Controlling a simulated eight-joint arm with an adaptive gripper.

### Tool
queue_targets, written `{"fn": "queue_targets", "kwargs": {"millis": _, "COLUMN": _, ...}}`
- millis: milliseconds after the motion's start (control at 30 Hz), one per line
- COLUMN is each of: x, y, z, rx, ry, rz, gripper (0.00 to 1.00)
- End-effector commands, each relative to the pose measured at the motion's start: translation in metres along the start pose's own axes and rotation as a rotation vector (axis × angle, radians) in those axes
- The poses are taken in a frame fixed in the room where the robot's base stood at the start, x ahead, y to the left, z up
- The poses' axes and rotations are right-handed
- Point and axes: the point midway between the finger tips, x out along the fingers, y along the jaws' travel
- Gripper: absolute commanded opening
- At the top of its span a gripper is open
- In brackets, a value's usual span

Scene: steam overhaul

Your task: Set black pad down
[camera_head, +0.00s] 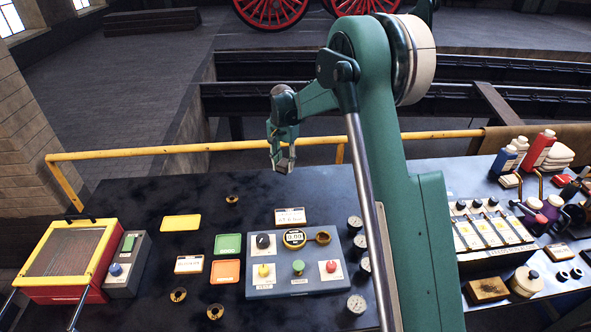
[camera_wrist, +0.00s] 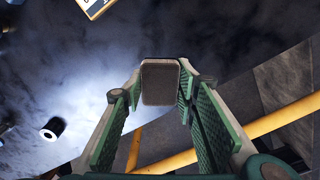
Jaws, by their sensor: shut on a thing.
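My gripper (camera_head: 284,160) hangs in the air above the back edge of the dark bench (camera_head: 130,200), close to the yellow rail. In the wrist view its fingers (camera_wrist: 160,85) are closed on the sides of a dark grey-brown rounded block, the black pad (camera_wrist: 160,80). The pad is held at the fingertips, clear of the bench. In the head view the pad is too small to make out between the fingers.
A yellow rail (camera_head: 200,147) runs along the bench's back edge. Yellow (camera_head: 181,223), green (camera_head: 227,240) and orange (camera_head: 225,267) plates lie left of a grey control box (camera_head: 290,283). A red-and-yellow box (camera_head: 70,293) stands left. Bottles (camera_head: 505,157) stand right.

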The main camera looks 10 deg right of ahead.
Motion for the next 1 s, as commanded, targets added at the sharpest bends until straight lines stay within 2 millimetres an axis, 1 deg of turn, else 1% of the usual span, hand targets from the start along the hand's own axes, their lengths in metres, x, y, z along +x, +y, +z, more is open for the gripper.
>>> {"fn": "queue_targets", "kwargs": {"millis": 167, "x": -0.001, "y": 0.013, "z": -0.011, "rx": 0.016, "ry": 0.0, "rz": 0.0, "gripper": 0.16}}
{"fn": "queue_targets", "kwargs": {"millis": 267, "x": -0.001, "y": 0.028, "z": -0.023, "rx": 0.034, "ry": 0.0, "rz": 0.0, "gripper": 0.16}}
{"fn": "queue_targets", "kwargs": {"millis": 367, "x": -0.001, "y": 0.047, "z": -0.037, "rx": 0.057, "ry": 0.0, "rz": 0.0, "gripper": 0.16}}
{"fn": "queue_targets", "kwargs": {"millis": 600, "x": -0.002, "y": 0.103, "z": -0.076, "rx": 0.122, "ry": 0.0, "rz": 0.001, "gripper": 0.16}}
{"fn": "queue_targets", "kwargs": {"millis": 700, "x": -0.003, "y": 0.125, "z": -0.089, "rx": 0.147, "ry": 0.0, "rz": 0.001, "gripper": 0.16}}
{"fn": "queue_targets", "kwargs": {"millis": 833, "x": -0.003, "y": 0.147, "z": -0.102, "rx": 0.171, "ry": 0.0, "rz": 0.001, "gripper": 0.16}}
{"fn": "queue_targets", "kwargs": {"millis": 1000, "x": -0.003, "y": 0.162, "z": -0.11, "rx": 0.186, "ry": 0.0, "rz": 0.001, "gripper": 0.16}}
